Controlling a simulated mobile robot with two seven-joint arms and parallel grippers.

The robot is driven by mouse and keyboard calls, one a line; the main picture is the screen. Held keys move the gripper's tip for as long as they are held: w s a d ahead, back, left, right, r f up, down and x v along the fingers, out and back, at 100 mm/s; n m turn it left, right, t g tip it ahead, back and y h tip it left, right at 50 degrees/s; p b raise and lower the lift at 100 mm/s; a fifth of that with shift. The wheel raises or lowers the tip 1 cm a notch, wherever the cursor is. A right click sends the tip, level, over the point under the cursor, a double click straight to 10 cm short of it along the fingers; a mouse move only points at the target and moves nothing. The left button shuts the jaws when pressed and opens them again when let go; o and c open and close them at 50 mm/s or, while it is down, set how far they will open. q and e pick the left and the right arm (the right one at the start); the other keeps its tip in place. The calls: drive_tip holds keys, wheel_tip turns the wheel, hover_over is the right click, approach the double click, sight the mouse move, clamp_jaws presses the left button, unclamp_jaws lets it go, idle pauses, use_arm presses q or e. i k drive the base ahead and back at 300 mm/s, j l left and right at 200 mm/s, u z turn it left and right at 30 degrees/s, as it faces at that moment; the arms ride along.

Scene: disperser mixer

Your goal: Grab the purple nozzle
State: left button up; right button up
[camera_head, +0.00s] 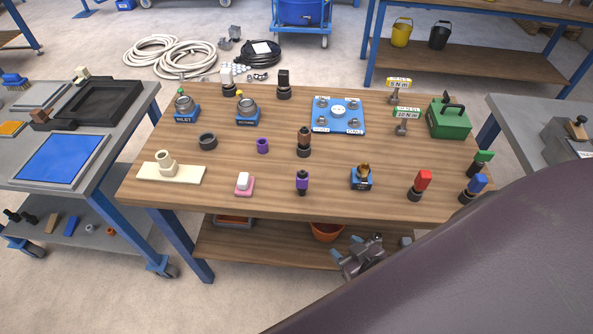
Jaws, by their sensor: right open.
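A small dark upright fitting with purple parts (302,182) stands near the front middle of the wooden table (225,203). A short purple ring-shaped piece (262,146) stands behind it and to its left. I cannot tell for sure which of the two is the purple nozzle. My right gripper (346,247) shows below the table's front edge in the picture, to the right of the dark-and-purple fitting and apart from it. Its blue-tipped fingers are open with nothing between them. My left gripper is out of view.
A brown-and-black fitting (304,142) stands behind the dark-and-purple one. My large dark arm covers the lower right. Bare wood lies between the pieces.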

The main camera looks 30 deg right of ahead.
sight(302, 177)
drive_tip(key=j+z, duration=0.1)
drive_tip(key=z, duration=0.4)
drive_tip(key=j+z, duration=0.15)
drive_tip(key=z, duration=0.35)
drive_tip(key=j+z, duration=0.6)
drive_tip(key=j, duration=0.2)
drive_tip(key=k+j, duration=0.1)
drive_tip(key=j, duration=0.25)
drive_tip(key=k+j+z, duration=0.1)
drive_tip(key=j, duration=0.25)
drive_tip(key=k+j, duration=0.1)
drive_tip(key=j, duration=0.2)
drive_tip(key=k+j+z, duration=0.1)
drive_tip(key=j, duration=0.25)
